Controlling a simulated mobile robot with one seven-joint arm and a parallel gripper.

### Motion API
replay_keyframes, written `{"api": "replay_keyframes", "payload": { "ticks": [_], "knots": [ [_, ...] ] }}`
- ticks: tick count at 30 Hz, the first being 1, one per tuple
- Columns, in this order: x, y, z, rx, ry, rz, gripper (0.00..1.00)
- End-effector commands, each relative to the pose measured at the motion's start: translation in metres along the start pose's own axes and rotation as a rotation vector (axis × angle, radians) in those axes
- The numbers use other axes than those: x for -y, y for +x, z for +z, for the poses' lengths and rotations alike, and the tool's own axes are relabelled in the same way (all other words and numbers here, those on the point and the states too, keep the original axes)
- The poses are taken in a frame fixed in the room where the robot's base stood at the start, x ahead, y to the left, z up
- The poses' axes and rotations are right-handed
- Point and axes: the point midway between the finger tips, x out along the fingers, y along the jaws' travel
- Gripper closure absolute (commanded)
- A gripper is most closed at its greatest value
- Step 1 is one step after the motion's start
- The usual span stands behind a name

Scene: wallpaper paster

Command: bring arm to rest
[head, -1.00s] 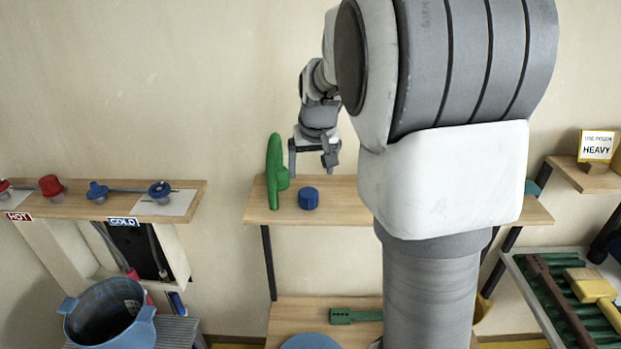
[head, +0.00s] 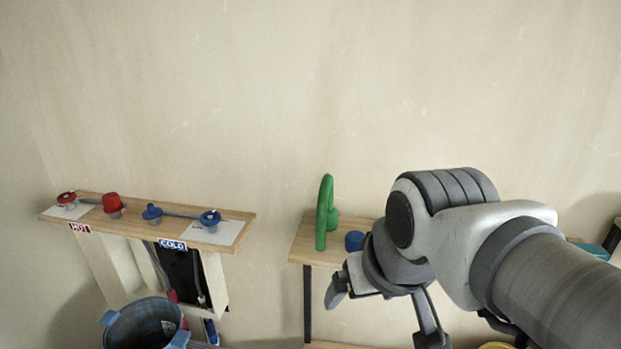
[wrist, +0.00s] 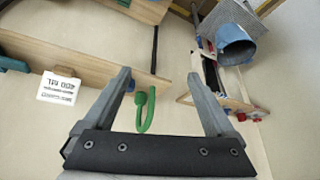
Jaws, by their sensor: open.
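My gripper (head: 384,312) is open and empty, in front of the middle wooden shelf in the head view, with its fingers spread and pointing down. In the wrist view my gripper (wrist: 160,80) also shows nothing between its fingers. My arm comes in from the lower right. A green looped object (head: 325,212) stands on the middle shelf (head: 304,244), left of and behind my gripper. It also shows in the wrist view (wrist: 142,112), beyond the fingers. A blue knob-like piece (head: 354,240) sits beside it, partly hidden by my arm.
At left, a wooden ledge (head: 178,217) carries red and blue valve knobs, with HOT and COLD labels. A blue bucket (head: 146,325) stands below it. A white sign card (wrist: 58,88) shows at left in the wrist view. The wall above is clear.

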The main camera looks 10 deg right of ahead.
Motion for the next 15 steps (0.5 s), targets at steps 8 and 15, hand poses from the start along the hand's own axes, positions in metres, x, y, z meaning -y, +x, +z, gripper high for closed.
{"api": "replay_keyframes", "payload": {
  "ticks": [8, 15],
  "knots": [
    [0.003, -0.003, 0.021, -0.008, -0.017, 0.009, 0.1],
    [0.003, -0.003, 0.021, -0.008, -0.017, 0.008, 0.1]
  ]
}}
